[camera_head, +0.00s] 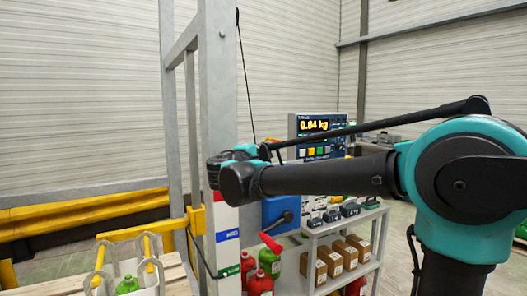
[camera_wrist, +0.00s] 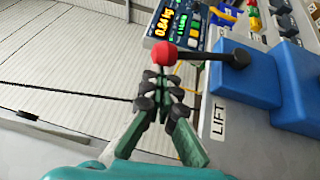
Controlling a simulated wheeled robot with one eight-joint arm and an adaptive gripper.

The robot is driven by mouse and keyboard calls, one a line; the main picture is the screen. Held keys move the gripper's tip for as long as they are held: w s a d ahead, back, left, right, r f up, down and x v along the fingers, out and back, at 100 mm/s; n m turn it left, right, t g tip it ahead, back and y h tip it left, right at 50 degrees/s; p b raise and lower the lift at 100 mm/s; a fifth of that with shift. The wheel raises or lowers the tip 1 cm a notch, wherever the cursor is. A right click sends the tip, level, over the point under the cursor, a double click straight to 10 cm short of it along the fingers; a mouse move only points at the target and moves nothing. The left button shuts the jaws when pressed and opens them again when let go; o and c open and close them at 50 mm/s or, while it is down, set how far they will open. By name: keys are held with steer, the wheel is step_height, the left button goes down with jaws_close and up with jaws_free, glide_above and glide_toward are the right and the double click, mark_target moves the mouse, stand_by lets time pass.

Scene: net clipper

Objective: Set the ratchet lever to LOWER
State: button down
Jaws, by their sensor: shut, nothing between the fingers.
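The ratchet lever (camera_wrist: 205,56) is a black rod with a red ball knob (camera_wrist: 167,54), standing out from a blue housing (camera_wrist: 246,76) in the wrist view. A white label reading LIFT (camera_wrist: 218,122) is on the grey post below the housing in that view. My gripper (camera_wrist: 160,88) is shut and empty, its fingertips just below the red knob in the picture. I cannot tell whether they touch it. In the head view the blue housing (camera_head: 276,212) is partly hidden behind my arm, and my fingers are not visible. No LOWER label is readable.
A black crank with a red grip (camera_head: 270,243) is by the housing. A display reading 0.84 kg (camera_head: 314,125) stands behind my arm. A grey post (camera_head: 217,90) rises at the left.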

steer(key=w+d+r+m+g+y, duration=0.3)
steer(key=w+d+g, duration=0.2)
steer(key=d, duration=0.3)
steer(key=shift+w+d+m+g, duration=0.15)
steer(key=shift+w+m+g, duration=0.15)
steer(key=shift+m, duration=0.1)
stand_by(0.5)
